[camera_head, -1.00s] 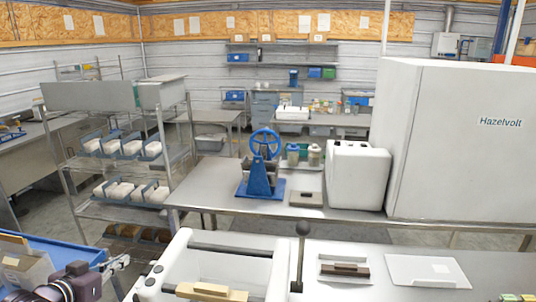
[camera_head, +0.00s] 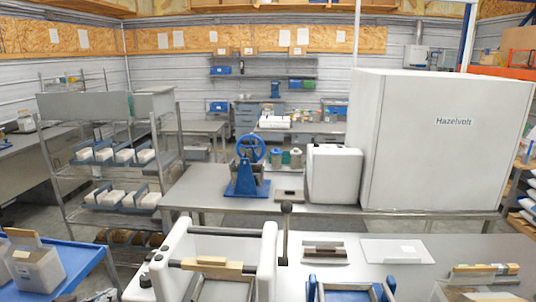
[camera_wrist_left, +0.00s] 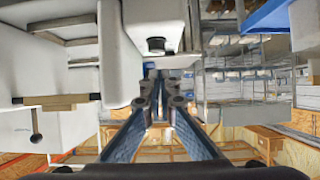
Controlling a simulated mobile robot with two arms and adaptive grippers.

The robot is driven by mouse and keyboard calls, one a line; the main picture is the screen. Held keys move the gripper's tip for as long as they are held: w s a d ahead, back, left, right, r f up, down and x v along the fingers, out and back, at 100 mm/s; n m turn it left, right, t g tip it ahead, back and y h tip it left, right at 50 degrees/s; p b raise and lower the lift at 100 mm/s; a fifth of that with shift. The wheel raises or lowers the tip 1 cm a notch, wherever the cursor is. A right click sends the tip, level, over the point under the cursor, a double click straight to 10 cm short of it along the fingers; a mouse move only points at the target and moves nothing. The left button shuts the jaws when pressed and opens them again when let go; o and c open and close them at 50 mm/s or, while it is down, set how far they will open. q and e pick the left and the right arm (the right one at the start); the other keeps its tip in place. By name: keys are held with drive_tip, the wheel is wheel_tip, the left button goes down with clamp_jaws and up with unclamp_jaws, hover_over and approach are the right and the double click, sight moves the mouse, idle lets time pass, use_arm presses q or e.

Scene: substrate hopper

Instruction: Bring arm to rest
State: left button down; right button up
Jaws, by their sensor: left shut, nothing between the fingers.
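My left gripper (camera_head: 98,296) shows only partly at the bottom left edge of the head view, low between the blue cart and the white machine. In the left wrist view the two blue-padded fingers (camera_wrist_left: 156,80) come together at their tips with nothing between them. The gripper is shut and empty. The white machine (camera_head: 268,268) with a wooden bar across its front stands to the right of it, apart as far as I can tell. In the left wrist view, which looks upside down, its white body (camera_wrist_left: 122,50) is close beside the fingers. My right gripper is not in view.
A blue cart (camera_head: 85,262) with an open bin (camera_head: 38,268) stands at the left. A black-knobbed lever (camera_head: 285,232) rises beside the machine. A metal rack (camera_head: 172,165) stands behind. A steel table (camera_head: 205,190) holds a blue press (camera_head: 247,175). A big white cabinet (camera_head: 430,150) is at right.

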use_arm(q)
drive_tip(key=s+d+f+m+g, duration=0.1)
drive_tip(key=s+d+f+g, duration=0.4)
drive_tip(key=s+d+f, duration=0.9)
drive_tip(key=s+d+f+g, duration=0.1)
drive_tip(key=s+d+g, duration=0.15)
drive_tip(key=s, duration=0.55)
drive_tip(key=s+d+f+g, duration=0.15)
drive_tip(key=s+d, duration=0.25)
drive_tip(key=s, duration=0.5)
wheel_tip(320, 180, down, 27)
drive_tip(key=g+b, duration=0.1)
drive_tip(key=b, duration=0.3)
drive_tip(key=s+a+f+g+y+b, duration=0.1)
drive_tip(key=s+a+f+b, duration=0.2)
drive_tip(key=s+f, duration=1.5)
wheel_tip(320, 180, down, 4)
drive_tip(key=shift+s+a+r+g, duration=0.15)
drive_tip(key=shift+s+r+g, duration=0.05)
drive_tip(key=shift+s+g, duration=0.1)
